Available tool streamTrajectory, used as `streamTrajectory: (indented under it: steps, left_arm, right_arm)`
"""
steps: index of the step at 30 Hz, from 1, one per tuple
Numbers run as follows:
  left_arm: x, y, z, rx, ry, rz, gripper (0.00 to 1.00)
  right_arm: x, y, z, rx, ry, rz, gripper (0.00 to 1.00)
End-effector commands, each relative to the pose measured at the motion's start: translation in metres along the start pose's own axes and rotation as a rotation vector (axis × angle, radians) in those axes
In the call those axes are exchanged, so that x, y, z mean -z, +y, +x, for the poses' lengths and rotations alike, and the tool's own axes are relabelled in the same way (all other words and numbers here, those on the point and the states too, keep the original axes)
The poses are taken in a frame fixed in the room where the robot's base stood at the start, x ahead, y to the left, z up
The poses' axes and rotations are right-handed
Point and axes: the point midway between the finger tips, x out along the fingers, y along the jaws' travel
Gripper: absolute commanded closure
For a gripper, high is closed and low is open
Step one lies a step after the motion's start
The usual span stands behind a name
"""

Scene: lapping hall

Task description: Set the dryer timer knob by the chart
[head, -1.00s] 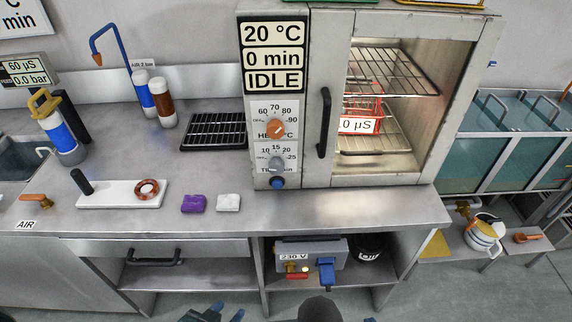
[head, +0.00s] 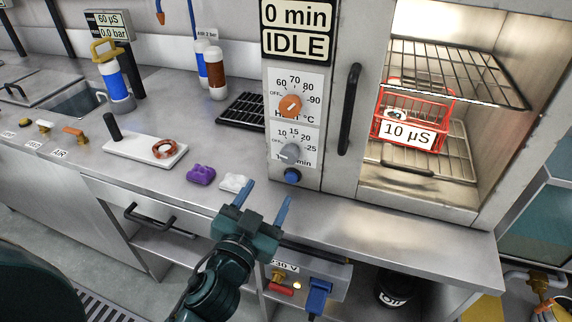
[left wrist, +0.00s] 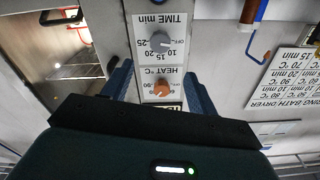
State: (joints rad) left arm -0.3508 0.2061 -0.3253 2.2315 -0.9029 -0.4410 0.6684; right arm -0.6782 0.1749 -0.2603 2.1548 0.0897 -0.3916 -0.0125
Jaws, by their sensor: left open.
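The dryer (head: 342,165) has a grey timer knob (head: 292,152) below an orange heat knob (head: 290,105), with a blue button (head: 292,176) under them. The display (head: 297,30) reads 0 min and IDLE. My left gripper (head: 265,199) is open and empty, in front of and below the panel. In the left wrist view, which is upside down, the timer knob (left wrist: 159,41) and heat knob (left wrist: 161,88) show between and beyond the fingers. A chart (left wrist: 285,80) on the wall is partly cut off there. My right gripper is not in view.
A red basket (head: 392,132) tagged 10 µS sits on a rack inside the dryer. The black door handle (head: 350,110) stands out beside the panel. Purple (head: 201,174) and white (head: 235,183) pieces lie on the bench left of the panel. The bench front right is clear.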

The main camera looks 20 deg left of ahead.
Motion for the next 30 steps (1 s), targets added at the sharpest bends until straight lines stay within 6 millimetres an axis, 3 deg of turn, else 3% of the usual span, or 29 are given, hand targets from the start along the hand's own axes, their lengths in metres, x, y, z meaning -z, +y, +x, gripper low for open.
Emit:
streamTrajectory:
  steps: [15, 21, 30]
  left_arm:
    - [0.001, -0.001, 0.099, 0.000, -0.002, 0.002, 0.41]
    - [0.000, 0.000, 0.115, -0.001, -0.003, 0.001, 0.41]
    - [-0.001, 0.000, 0.117, -0.001, -0.003, 0.001, 0.41]
  right_arm:
    - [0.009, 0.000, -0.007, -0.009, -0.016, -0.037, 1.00]
    - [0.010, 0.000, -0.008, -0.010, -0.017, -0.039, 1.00]
    - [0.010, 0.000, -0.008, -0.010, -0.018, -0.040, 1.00]
